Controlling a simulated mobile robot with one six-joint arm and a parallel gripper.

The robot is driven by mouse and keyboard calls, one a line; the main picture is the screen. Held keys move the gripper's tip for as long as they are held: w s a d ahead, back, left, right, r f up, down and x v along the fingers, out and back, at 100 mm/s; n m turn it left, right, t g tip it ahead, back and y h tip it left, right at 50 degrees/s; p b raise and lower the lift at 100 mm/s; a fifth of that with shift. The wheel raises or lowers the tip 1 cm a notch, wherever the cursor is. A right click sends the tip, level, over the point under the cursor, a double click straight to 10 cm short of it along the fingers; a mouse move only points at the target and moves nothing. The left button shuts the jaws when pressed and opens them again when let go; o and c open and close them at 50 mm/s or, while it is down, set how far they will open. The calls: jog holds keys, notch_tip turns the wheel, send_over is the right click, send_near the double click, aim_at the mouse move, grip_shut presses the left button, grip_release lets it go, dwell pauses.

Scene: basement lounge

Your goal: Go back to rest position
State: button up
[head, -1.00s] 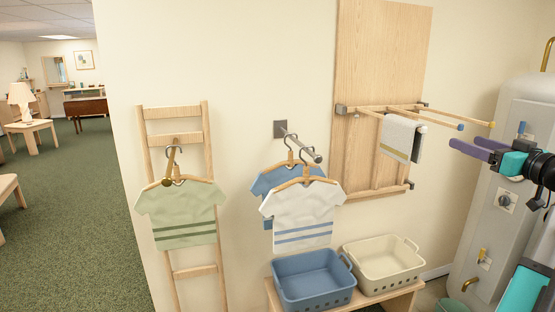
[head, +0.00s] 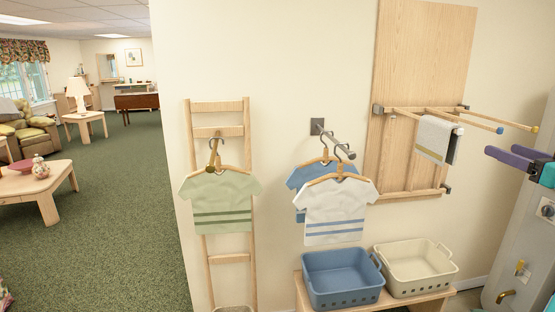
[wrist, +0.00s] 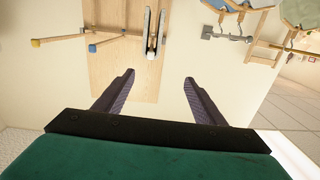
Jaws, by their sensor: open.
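My gripper (head: 515,157) is at the right edge of the head view, its purple fingers pointing left. In the wrist view my gripper (wrist: 157,85) has its two fingers wide apart with nothing between them. Beyond it is the wooden wall rack (head: 424,65) with extended rods. A white and grey towel (head: 435,138) hangs over the rods, apart from the fingers; it also shows in the wrist view (wrist: 153,35). Most of my arm is outside the head view.
A green shirt (head: 219,200) hangs on a ladder (head: 217,105). White (head: 338,210) and blue (head: 305,175) shirts hang on a wall rod. Blue (head: 343,284) and cream (head: 417,270) baskets stand on a bench (head: 437,300). Green carpet (head: 120,230) is open at left.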

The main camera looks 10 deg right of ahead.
jog(key=w+a+f+n+g+y, duration=0.1)
jog(key=w+a+f+g+y, duration=0.15)
jog(key=w+a+f, duration=0.85)
jog(key=w+a+f+g+y, duration=0.1)
jog(key=w+a+f+y, duration=0.4)
jog(key=w+f, duration=0.65)
jog(key=a+f+n+g+y, duration=0.1)
jog(key=a+f+g, duration=0.2)
jog(key=a+f, duration=1.1)
jog(key=a+f+g+y, duration=0.1)
jog(key=a+f+g, duration=0.2)
jog(key=a+f, duration=1.05)
jog(key=s+a+f+g+h, duration=0.1)
jog(key=s+a+f+g, duration=0.2)
jog(key=s+a+f, duration=0.55)
jog(key=s+a+f+n+g, duration=0.1)
jog(key=s+a+f+g, duration=0.35)
jog(key=f, duration=0.75)
jog(key=s+a+f+g+h, duration=0.1)
jog(key=s+a+f+g, duration=0.1)
jog(key=s+a+f, duration=0.5)
jog(key=s+d+f+g+h, duration=0.3)
jog(key=s+f, duration=0.7)
jog(key=s, duration=0.5)
jog(key=s+d+f+m+g+h, duration=0.1)
jog(key=s+d+h, duration=0.3)
jog(key=d, duration=0.4)
jog(key=shift+s+d+f+m, duration=0.2)
jog(key=shift+s+f+m, duration=0.05)
jog(key=shift+s+m, duration=0.55)
